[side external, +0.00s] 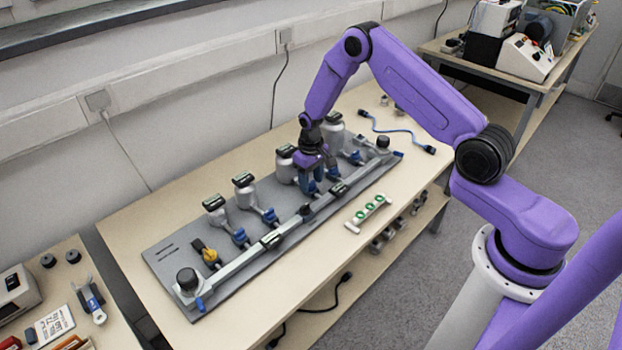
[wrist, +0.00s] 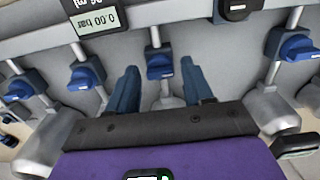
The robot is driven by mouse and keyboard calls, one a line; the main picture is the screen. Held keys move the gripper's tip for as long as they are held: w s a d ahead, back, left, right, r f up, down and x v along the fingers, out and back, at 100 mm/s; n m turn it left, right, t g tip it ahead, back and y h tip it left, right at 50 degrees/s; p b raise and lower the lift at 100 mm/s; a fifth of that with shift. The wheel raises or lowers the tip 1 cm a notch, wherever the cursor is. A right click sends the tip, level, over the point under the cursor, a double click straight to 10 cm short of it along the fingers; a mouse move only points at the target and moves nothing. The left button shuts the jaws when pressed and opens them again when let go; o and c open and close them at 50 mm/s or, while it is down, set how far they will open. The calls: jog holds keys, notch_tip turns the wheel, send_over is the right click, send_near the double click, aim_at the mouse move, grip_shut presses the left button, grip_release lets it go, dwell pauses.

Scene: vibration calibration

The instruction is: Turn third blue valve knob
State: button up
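A row of blue valve knobs runs along a grey panel (side external: 165,255) on the bench in the side view. Two of them, a first blue knob (side external: 239,237) and a second blue knob (side external: 270,216), show left of my gripper (side external: 311,186). My gripper is down at the row, over the spot following these two, and hides most of what is there. In the wrist view my gripper's (wrist: 159,72) two blue fingers are spread, with one blue knob (wrist: 160,66) in the gap between them. I see space on both sides of that knob. Whether the fingertips reach its height is unclear.
Neighbouring blue knobs (wrist: 82,78) (wrist: 297,46) flank the fingers. Grey gauges with dark displays (side external: 243,180) stand behind the row, and a long grey pipe (side external: 240,258) runs in front. A yellow-handled valve (side external: 210,255) is farther left. A green-ringed block (side external: 368,212) lies in front.

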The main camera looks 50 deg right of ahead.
aim_at(311, 182)
dwell(0.3)
notch_tip(311, 182, up, 18)
jog(key=shift+f, duration=0.25)
dwell(0.3)
